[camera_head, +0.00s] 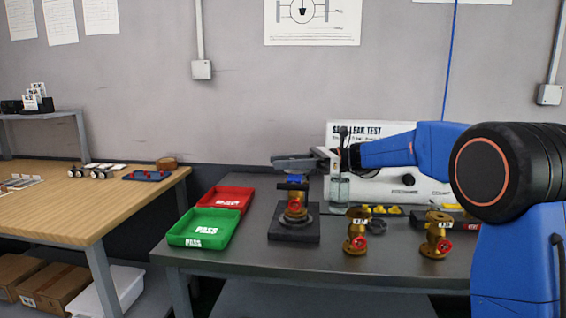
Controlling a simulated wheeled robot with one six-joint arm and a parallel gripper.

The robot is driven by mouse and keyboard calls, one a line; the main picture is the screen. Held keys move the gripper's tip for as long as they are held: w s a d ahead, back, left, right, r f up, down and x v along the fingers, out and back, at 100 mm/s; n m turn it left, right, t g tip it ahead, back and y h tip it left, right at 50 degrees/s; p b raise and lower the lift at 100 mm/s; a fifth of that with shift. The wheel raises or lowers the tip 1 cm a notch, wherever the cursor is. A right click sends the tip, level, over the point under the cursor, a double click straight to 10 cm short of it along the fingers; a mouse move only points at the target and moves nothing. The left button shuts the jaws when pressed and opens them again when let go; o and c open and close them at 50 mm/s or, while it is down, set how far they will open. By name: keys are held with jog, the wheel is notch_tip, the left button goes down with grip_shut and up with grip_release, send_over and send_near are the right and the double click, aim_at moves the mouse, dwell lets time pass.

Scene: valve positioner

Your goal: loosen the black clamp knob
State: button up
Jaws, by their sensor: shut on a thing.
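My gripper (292,162) reaches in from the right, over a fixture on the grey bench. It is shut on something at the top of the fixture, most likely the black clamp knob. The knob is not clearly visible behind the jaws. Just below the jaws are a small blue part (295,178) and a dark part. Under these, a brass valve (295,213) with a red face stands upright on the black square fixture base (294,236).
A green PASS tray (203,228) and a red tray (226,198) lie left of the fixture. Two brass valves (355,232) (436,235) stand to its right. A white leak-test panel (390,187) and a glass jar (339,190) are behind. The bench front is clear.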

jog(key=shift+s+d+n+g+h, duration=0.15)
jog(key=shift+n+g+h, duration=0.25)
jog(key=shift+n+g, duration=0.5)
jog(key=shift+s+g, duration=0.1)
jog(key=shift+g, duration=0.3)
jog(key=o, duration=1.1)
jog(key=shift+c, duration=0.2)
jog(key=v, duration=1.2)
jog(key=shift+r, duration=0.1)
